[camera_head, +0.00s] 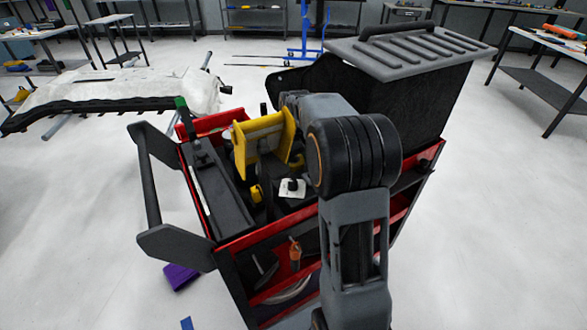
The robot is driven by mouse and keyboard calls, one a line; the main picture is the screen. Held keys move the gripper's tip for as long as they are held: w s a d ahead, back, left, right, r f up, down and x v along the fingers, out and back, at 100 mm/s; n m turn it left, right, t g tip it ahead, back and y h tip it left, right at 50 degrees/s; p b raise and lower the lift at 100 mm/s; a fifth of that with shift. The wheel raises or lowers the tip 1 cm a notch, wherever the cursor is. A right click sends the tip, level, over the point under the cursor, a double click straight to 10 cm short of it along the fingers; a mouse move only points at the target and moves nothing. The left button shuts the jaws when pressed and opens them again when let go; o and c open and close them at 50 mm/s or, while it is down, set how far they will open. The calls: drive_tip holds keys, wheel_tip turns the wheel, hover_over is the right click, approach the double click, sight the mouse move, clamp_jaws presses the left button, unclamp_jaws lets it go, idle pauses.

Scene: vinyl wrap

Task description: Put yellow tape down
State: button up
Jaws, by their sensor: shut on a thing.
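A smaller yellow thing (257,193) shows lower in the cart among dark items.
The cart's black handle (152,185) sticks out at the left. A tall dark box with a grey ribbed lid (410,50) stands at its back right. A purple block (180,277) lies on the floor. A covered panel (120,92) is at the back left. Open floor surrounds the cart.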

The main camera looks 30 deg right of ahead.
sight(294, 167)
drive_tip(key=shift+f, duration=1.4)
drive_tip(key=shift+f, duration=0.15)
drive_tip(key=o, duration=0.9)
wheel_tip(294, 167, up, 12)
drive_tip(key=shift+r+p, duration=0.15)
drive_tip(key=shift+p, duration=1.05)
drive_tip(key=shift+a, duration=0.15)
